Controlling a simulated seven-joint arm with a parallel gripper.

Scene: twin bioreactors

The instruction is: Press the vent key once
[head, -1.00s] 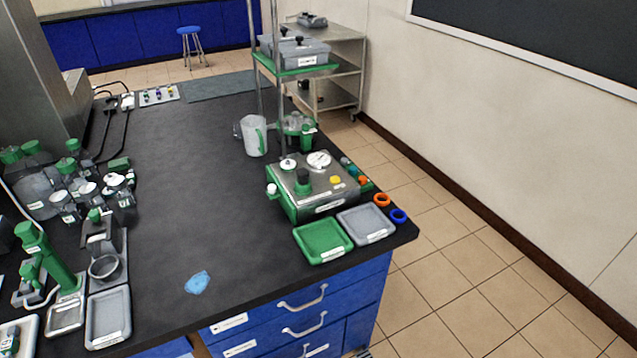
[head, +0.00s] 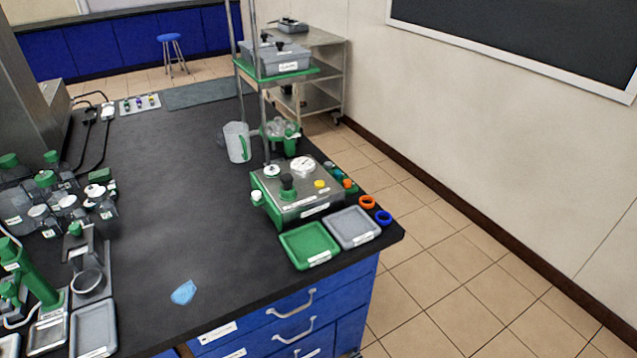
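My gripper is not in view. No key can be read as the vent key; labels are too small. A metal-topped green unit (head: 298,195) stands on the bench's right part, with a yellow button (head: 320,184), a dark green knob (head: 288,187), a round white dial (head: 303,166) and a white cap (head: 272,170) on top. A small pale panel (head: 140,103) with several coloured keys or knobs lies at the bench's far left. I cannot tell which of these holds the vent key.
A green tray (head: 309,246) and a grey tray (head: 352,227) lie in front of the unit. Orange (head: 367,202) and blue rings (head: 383,217) lie right. A jug (head: 238,142) and metal posts stand behind. Bottles (head: 70,205) crowd the left.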

